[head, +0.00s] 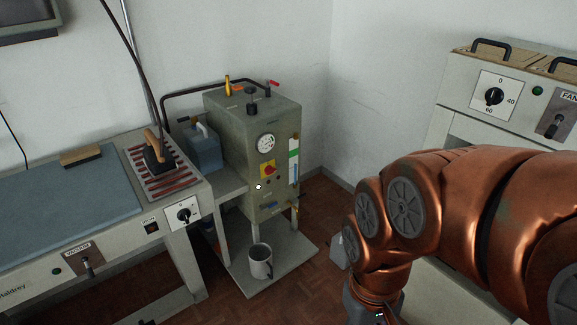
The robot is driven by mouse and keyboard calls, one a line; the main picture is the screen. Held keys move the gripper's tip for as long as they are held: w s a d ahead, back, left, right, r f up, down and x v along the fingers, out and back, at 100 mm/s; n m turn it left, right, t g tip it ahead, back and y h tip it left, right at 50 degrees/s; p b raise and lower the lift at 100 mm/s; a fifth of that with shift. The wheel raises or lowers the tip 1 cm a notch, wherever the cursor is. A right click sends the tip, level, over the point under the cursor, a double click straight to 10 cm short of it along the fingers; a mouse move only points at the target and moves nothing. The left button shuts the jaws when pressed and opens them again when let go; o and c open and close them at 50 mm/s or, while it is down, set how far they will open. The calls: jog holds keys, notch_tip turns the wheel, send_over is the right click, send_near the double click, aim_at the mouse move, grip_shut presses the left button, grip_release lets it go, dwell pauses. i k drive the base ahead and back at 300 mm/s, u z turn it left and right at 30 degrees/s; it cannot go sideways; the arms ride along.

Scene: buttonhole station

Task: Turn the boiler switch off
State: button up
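The boiler (232,130) is a grey-green metal box on a low stand at the centre of the head view. Its front carries a red rotary switch (268,169) on a yellow plate, below a round pressure gauge (266,143). The switch's exact position is too small to read. A small white round spot (258,187) shows just below and left of it. My copper arm reaches in from the right and bends down to the bottom edge, right of the boiler. My gripper is out of the picture below.
An ironing table (60,215) with an iron (158,152) stands left. A blue-grey canister (204,150) stands left of the boiler, and a mug (260,262) on its lower shelf (285,271). A control cabinet (465,100) stands right. Some floor shows between boiler and arm.

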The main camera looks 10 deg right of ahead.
aim_at(269, 169)
jog(key=k, duration=0.5)
jog(key=u, duration=0.75)
jog(key=i, duration=1.4)
jog(key=z, duration=0.35)
